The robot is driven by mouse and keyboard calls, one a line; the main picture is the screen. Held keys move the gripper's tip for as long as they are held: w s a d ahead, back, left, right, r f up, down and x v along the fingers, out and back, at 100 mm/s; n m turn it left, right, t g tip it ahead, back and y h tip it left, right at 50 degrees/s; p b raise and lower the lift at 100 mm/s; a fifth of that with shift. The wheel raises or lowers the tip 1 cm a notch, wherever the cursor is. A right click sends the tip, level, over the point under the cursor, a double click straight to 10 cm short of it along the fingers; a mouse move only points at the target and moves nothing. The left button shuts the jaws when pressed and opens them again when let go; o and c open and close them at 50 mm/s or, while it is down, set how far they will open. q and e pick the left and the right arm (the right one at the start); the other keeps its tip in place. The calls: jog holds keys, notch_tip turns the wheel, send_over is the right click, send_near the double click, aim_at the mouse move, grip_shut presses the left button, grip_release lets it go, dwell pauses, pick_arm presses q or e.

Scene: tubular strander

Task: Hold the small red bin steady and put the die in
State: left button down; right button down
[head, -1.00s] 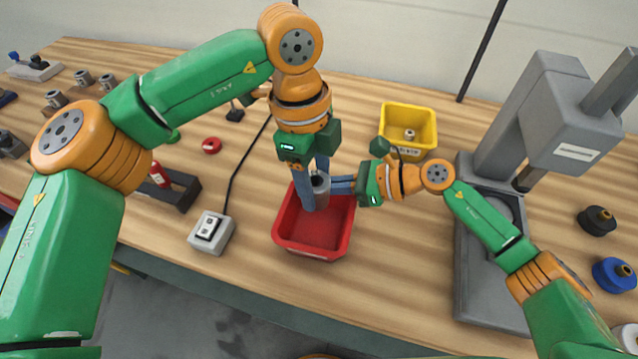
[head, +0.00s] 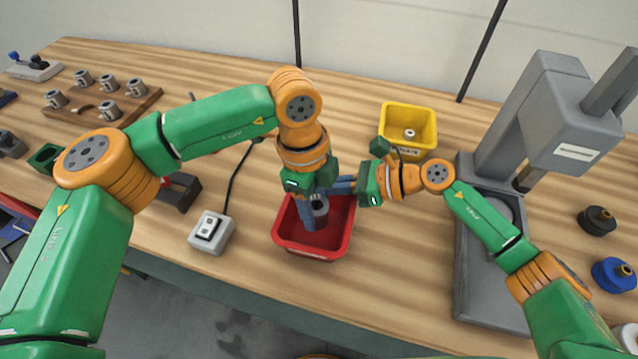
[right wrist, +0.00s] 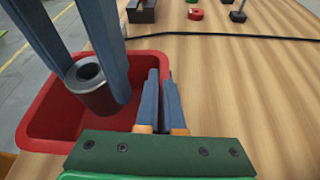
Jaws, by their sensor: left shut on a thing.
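The die is a dark grey cylinder with a hole in its top (head: 320,208). My left gripper (head: 314,210) is shut on it and holds it upright over the bin's interior. The die also shows between the left fingers in the right wrist view (right wrist: 93,88). The small red bin (head: 308,250) stands on the bench, its front wall and floor partly visible. My right gripper (right wrist: 160,85) is at the bin's wall, its fingers close together around the rim. Whether the die touches the bin floor is hard to tell.
A yellow bin (head: 425,125) with a part in it stands behind. A grey press (head: 480,300) stands to the right. A switch box (head: 211,232) with a cable lies left of the red bin. A wooden rack with several grey cylinders (head: 110,110) is at the far left.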

pick_arm(q)
jog(key=shift+f, duration=0.15)
jog(key=shift+c, duration=0.9)
grip_release()
notch_tip(320, 180, up, 12)
jog(key=a, duration=0.1)
jog(key=shift+w, duration=0.35)
jog(key=shift+a, duration=0.1)
pick_arm(e)
jog(key=c, duration=1)
grip_release()
jog(key=shift+o, duration=0.2)
